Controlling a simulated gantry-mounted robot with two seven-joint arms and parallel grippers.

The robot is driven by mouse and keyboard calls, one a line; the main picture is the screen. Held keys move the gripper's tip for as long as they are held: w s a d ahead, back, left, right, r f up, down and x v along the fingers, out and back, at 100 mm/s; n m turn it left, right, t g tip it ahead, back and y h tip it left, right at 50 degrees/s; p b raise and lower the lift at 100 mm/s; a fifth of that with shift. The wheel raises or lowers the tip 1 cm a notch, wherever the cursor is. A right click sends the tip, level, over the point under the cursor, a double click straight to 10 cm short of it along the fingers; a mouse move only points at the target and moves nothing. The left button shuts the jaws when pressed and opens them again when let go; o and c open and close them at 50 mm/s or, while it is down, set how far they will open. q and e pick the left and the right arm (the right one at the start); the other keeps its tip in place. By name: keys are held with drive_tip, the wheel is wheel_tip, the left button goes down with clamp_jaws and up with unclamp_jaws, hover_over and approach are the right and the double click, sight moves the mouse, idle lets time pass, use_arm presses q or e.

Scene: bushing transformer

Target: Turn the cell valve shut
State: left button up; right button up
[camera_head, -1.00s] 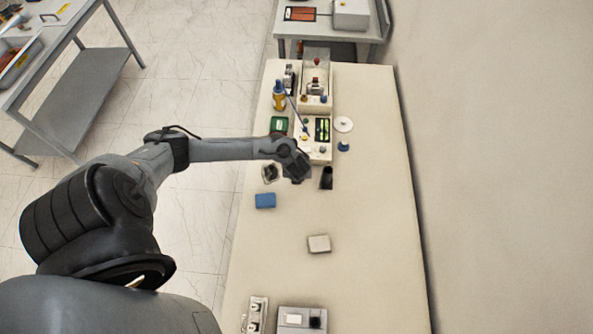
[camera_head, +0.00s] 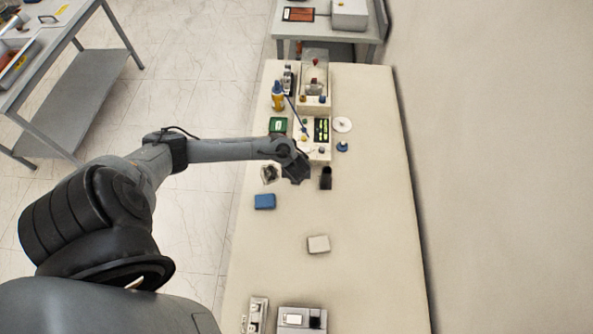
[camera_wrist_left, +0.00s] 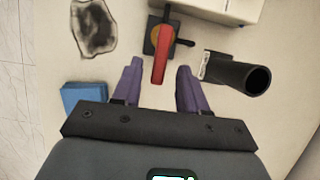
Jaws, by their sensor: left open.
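The cell valve (camera_wrist_left: 164,38) shows in the left wrist view as a dark body with a yellowish round part and a long red handle (camera_wrist_left: 160,62). The handle points down the picture toward my gripper. My left gripper (camera_wrist_left: 159,68) is open, with its two purple fingers on either side of the handle's end. There are gaps on both sides, and I see no contact. In the head view my left gripper (camera_head: 296,177) is over the bench below the white instrument, and the valve is hidden or too small to make out. My right gripper is not in view.
A clear bag with dark contents (camera_wrist_left: 92,28) and a blue block (camera_wrist_left: 84,94) are at left. A white instrument (camera_head: 316,150) stands beyond. The bench's right side is clear.

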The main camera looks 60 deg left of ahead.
use_arm(q)
drive_tip(key=p+v, duration=0.3)
drive_tip(key=v, duration=0.7)
